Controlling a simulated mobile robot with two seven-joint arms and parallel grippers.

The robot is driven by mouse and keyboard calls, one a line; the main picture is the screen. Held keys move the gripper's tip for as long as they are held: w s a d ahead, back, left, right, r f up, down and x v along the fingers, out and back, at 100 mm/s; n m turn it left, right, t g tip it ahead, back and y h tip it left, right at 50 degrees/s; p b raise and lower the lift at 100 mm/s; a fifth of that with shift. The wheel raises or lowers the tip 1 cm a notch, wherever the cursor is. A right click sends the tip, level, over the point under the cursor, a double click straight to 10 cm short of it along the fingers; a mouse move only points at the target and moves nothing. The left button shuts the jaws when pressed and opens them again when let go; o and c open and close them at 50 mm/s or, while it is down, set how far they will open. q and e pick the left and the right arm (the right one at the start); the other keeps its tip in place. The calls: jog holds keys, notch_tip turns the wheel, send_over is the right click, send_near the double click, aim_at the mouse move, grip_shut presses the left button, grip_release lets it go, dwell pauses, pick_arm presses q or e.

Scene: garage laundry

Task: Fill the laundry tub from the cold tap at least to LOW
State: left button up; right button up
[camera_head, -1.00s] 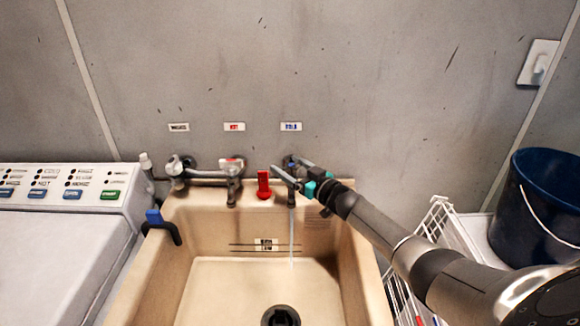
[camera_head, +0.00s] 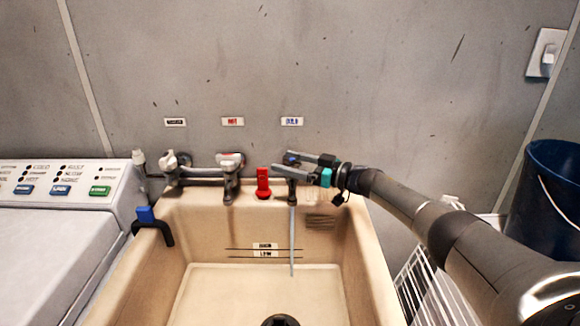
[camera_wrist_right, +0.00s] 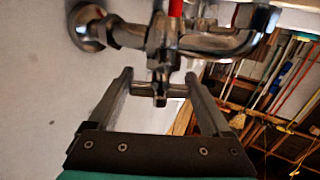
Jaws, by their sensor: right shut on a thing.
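The beige laundry tub (camera_head: 160,270) stands against the wall, with two level lines and a LOW label (camera_head: 265,254) on its back wall. A dark drain (camera_head: 281,320) shows at the bottom edge; I cannot tell whether it is plugged. The cold tap (camera_head: 292,193) is under the COLD sign (camera_head: 292,121). A thin water stream (camera_head: 292,240) falls from it into the tub. I make out no standing water. My right gripper (camera_head: 284,162) is shut on the cold tap's handle, which shows between the fingers in the right wrist view (camera_wrist_right: 158,88). My left gripper is out of view.
The hot tap (camera_head: 230,172) and washer tap (camera_head: 172,165) are to the left. A red item (camera_head: 263,183) stands on the tub's back rim. A blue-and-black clip (camera_head: 150,222) hangs on the left rim. A washing machine (camera_head: 50,245) is left; a wire rack (camera_head: 425,285) and blue bucket (camera_head: 550,190) are right.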

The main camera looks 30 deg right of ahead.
jog(key=shift+r, duration=0.1)
jog(key=o, duration=1.2)
jog(key=shift+w, duration=0.1)
jog(key=shift+c, duration=0.2)
jog(key=shift+s+d, duration=0.25)
jog(key=shift+s, duration=0.25)
jog(key=p+v, duration=0.3)
jog(key=v, duration=1.1)
